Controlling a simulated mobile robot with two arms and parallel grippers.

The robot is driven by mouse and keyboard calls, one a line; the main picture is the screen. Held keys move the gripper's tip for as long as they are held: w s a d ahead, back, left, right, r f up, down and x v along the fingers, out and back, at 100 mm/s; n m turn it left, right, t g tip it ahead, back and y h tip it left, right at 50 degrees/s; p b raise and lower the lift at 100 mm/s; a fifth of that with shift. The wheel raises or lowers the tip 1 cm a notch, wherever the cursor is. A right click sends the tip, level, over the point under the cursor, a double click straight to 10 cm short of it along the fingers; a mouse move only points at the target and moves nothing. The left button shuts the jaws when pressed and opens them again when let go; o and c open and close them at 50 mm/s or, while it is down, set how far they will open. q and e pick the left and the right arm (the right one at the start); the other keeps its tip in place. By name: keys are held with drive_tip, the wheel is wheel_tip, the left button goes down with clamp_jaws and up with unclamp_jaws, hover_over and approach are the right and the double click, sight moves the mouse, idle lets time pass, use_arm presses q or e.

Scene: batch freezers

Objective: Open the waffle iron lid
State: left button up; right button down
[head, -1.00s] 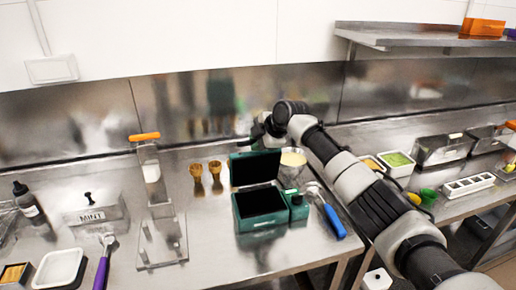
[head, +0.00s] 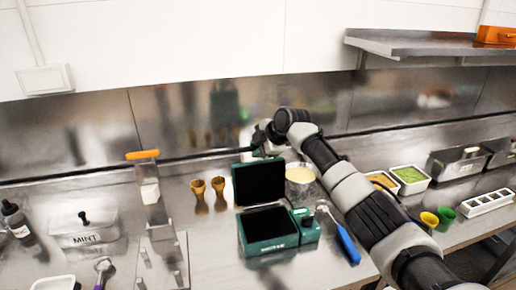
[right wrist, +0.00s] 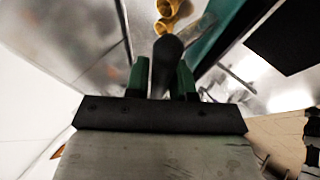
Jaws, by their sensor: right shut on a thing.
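The waffle iron is dark green with black plates. In the head view its base (head: 268,229) sits on the steel counter, and its lid (head: 258,182) stands up at the back, wide open from the base. My right gripper (head: 259,146) is behind the lid's top edge, partly hidden by my own wrist. In the right wrist view my right gripper (right wrist: 160,80) is shut on the black lid handle (right wrist: 166,58), which lies between its green fingers. The lid's green edge (right wrist: 212,32) shows beside it. My left gripper is not in view.
Two waffle cones (head: 208,189) stand left of the iron. A cup of batter (head: 299,174) and a blue-handled scoop (head: 346,243) are on its right. A cone stand with an orange-handled tool (head: 143,155) is further left. A steel shelf (head: 425,45) hangs at upper right.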

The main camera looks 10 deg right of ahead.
drive_tip(key=c, duration=1.1)
unclamp_jaws()
drive_tip(key=shift+s+d+r+b, duration=0.25)
drive_tip(key=shift+r+b, duration=0.05)
drive_tip(key=shift+r, duration=0.1)
drive_tip(key=b+v, duration=0.2)
drive_tip(key=v, duration=0.7)
drive_tip(key=shift+s+d+r+b, duration=0.1)
drive_tip(key=shift+s+r+b, duration=0.1)
drive_tip(key=shift+r+b, duration=0.2)
drive_tip(key=shift+f, duration=0.1)
